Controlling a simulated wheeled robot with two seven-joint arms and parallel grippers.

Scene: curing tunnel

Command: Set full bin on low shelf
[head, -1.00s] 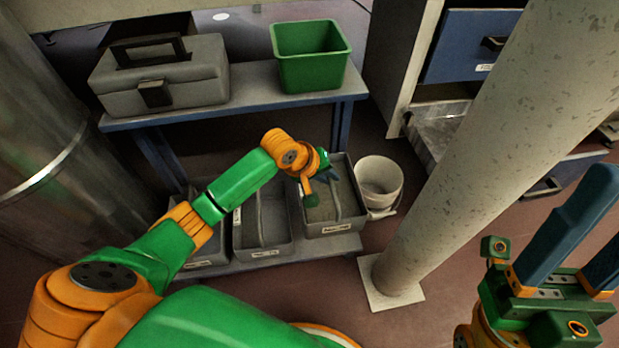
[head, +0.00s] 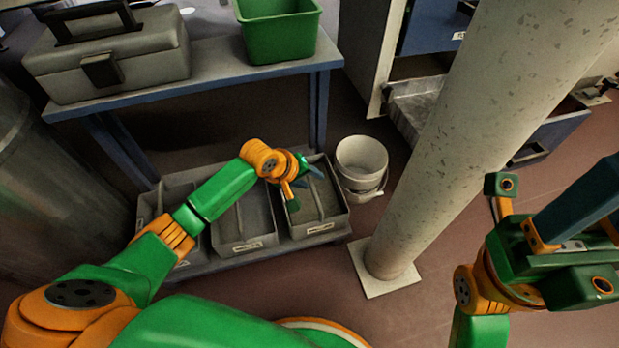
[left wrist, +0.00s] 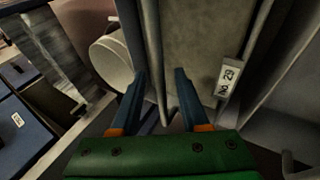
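Three grey bins stand side by side on the low shelf: a left bin (head: 172,200), a middle bin (head: 262,218) and a right bin (head: 331,216). Each has a raised bar along its middle and a front label. My left gripper (head: 303,174) is over the right bin. In the left wrist view its two fingers (left wrist: 161,82) are apart, with a thin bar of a bin (left wrist: 222,105) labelled 29 between them; contact cannot be told. What fills the bins is unclear. My right gripper (head: 592,215) is at the right edge, fingers apart and seemingly empty, tips cut off.
A blue-framed bench (head: 215,62) above the low shelf carries a grey toolbox (head: 130,60) and a green bin (head: 277,38). A white bucket (head: 360,160) stands right of the bins. A thick column (head: 450,140) rises beside it. Floor in front is clear.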

